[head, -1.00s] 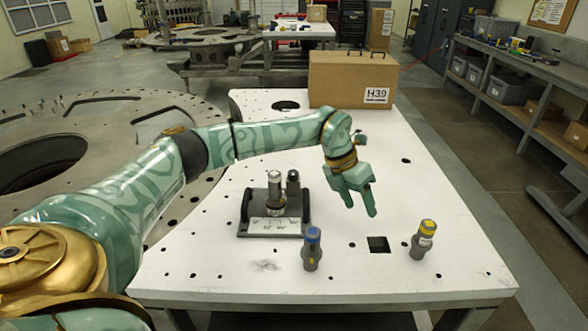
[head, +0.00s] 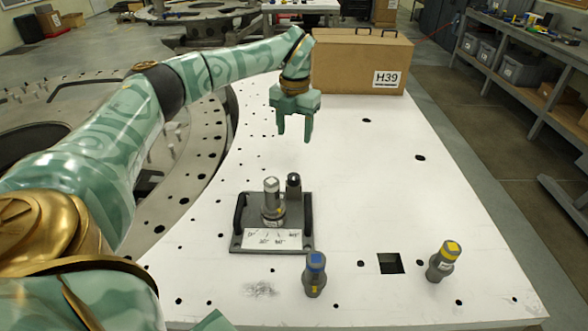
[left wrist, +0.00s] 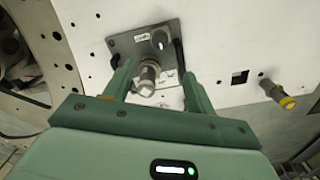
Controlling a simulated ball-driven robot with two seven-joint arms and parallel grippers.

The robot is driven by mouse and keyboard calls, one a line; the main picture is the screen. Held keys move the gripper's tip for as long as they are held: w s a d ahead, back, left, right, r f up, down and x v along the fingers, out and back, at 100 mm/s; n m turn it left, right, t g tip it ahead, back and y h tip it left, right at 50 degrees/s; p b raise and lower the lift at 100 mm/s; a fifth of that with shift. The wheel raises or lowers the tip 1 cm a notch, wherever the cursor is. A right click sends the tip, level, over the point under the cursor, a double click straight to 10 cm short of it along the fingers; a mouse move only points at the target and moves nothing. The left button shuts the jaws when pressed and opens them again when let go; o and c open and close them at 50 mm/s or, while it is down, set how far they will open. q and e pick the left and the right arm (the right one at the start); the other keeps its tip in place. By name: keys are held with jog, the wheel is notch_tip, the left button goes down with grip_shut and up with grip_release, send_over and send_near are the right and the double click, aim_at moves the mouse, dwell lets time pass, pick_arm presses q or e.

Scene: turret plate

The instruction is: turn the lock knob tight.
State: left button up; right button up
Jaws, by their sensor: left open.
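The grey lock fixture (head: 238,240) sits on the white plate, with a dark handle at each side. A tall silver knob (head: 271,198) stands on a round base behind a white angle-marked card (head: 272,239). A shorter dark post (head: 293,185) with a pale top stands beside it; I cannot tell for certain which is the lock knob. My left gripper (head: 294,133) is open and empty, above and behind the fixture, fingers down. In the left wrist view, the silver knob (left wrist: 147,76) appears between the open fingers (left wrist: 157,84), apart from them. My right gripper is not in view.
A blue-topped tool (head: 315,276) and a yellow-topped tool (head: 443,262) stand on the white plate (head: 370,190) near its front. A square hole (head: 390,263) lies between them. A cardboard box (head: 345,62) stands at the back. The plate right of the fixture is clear.

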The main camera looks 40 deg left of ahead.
pick_arm(q)
send_over(294, 176)
notch_tip(294, 176, down, 5)
notch_tip(294, 176, down, 8)
jog(key=shift+f+b, duration=0.2)
jog(key=shift+b, duration=0.6)
jog(key=shift+a+f, duration=0.1)
jog(key=shift+f, duration=0.45)
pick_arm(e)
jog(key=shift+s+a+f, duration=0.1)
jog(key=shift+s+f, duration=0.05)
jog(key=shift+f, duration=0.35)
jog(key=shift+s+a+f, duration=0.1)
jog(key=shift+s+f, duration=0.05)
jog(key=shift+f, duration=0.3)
pick_arm(q)
jog(key=c, duration=1)
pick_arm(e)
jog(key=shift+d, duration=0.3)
